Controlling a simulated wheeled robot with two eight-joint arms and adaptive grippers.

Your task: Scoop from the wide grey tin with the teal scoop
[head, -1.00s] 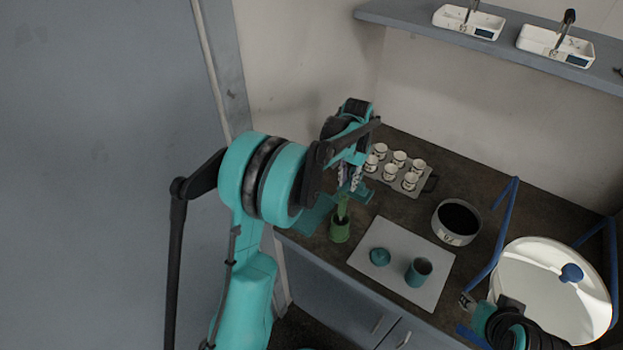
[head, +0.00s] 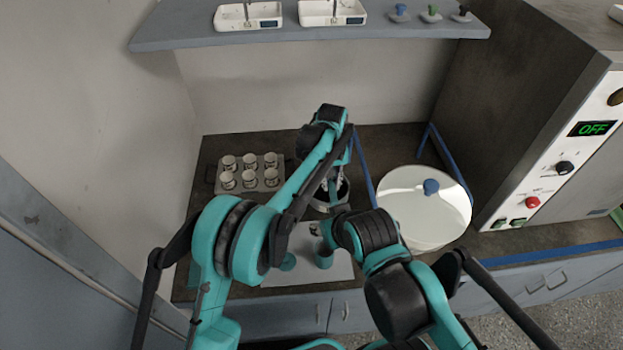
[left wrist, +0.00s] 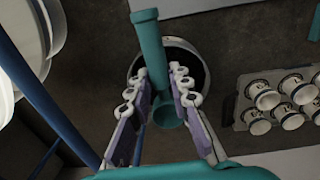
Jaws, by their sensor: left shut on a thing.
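The wide grey tin (head: 345,200) stands on the dark bench behind the pale mat, partly hidden by my left gripper. The left wrist view shows its pale rim (left wrist: 206,72) and dark inside. My left gripper (head: 333,190) is over the tin; its fingers (left wrist: 158,98) close on the teal scoop (left wrist: 154,55). The scoop's round bowl lies near the tin's rim in that view; I cannot tell whether it is inside. My right gripper (head: 316,229) is over the mat by a teal cup (head: 323,258), and its jaws are unclear.
A tray (head: 240,183) of several white cups stands left of the tin. A large white round vessel (head: 425,205) with a blue knob and blue bars (head: 363,170) stand right. A teal round piece (head: 288,262) lies on the mat (head: 341,269). A shelf (head: 400,32) hangs above.

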